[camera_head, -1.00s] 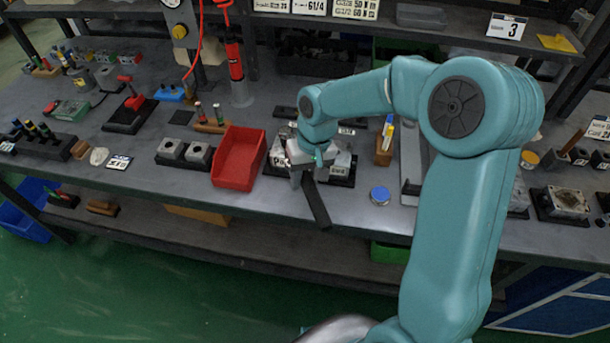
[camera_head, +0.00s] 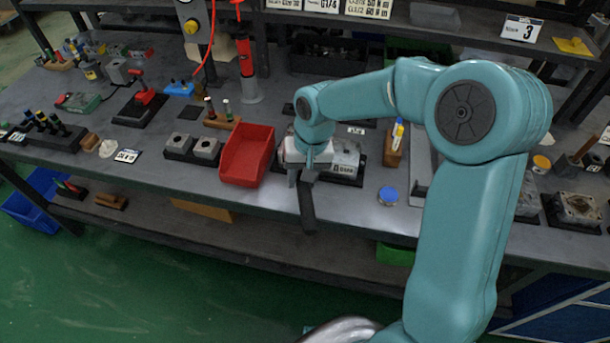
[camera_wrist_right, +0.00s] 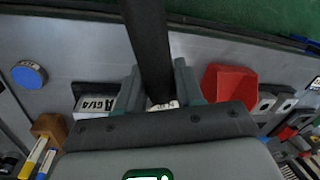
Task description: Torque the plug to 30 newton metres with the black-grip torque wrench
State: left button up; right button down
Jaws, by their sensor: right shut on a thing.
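My right gripper (camera_head: 303,178) is shut on the torque wrench (camera_head: 307,208), whose black grip sticks out past the bench's front edge. In the right wrist view the black grip (camera_wrist_right: 147,45) runs up between the two fingers of the gripper (camera_wrist_right: 160,85). A grey valve block (camera_head: 345,155) with a white label stands on a dark base just right of the gripper. A label reading A G1/4 (camera_wrist_right: 97,103) shows beside the fingers in the wrist view. The plug and the wrench's head are hidden behind my gripper and wrist. My left gripper is not in view.
A red bin (camera_head: 247,155) stands close left of the gripper, with two grey blocks (camera_head: 193,147) beyond it. A blue round cap (camera_head: 388,195) and a wooden pen holder (camera_head: 394,150) are to the right. The front strip of the bench (camera_head: 345,204) is mostly clear.

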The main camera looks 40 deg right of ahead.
jog(key=shift+w+a+r+m+b, duration=0.1)
jog(key=shift+w+a+m+b, duration=0.05)
jog(key=shift+w+a+m, duration=0.3)
jog(key=shift+w+a+m+b, duration=0.15)
jog(key=shift+w+a+m, duration=0.1)
jog(key=shift+a+m, duration=0.3)
jog(key=shift+w+a+m+b, duration=0.3)
jog(key=shift+w+a+m, duration=0.55)
jog(key=shift+a+m, duration=0.05)
jog(key=shift+w+a+m+t+h, duration=0.3)
jog(key=shift+w+a+m, duration=0.45)
jog(key=shift+w+m, duration=0.2)
jog(key=shift+d, duration=0.1)
jog(key=shift+s+d+n, duration=0.7)
jog(key=shift+s+n, duration=0.25)
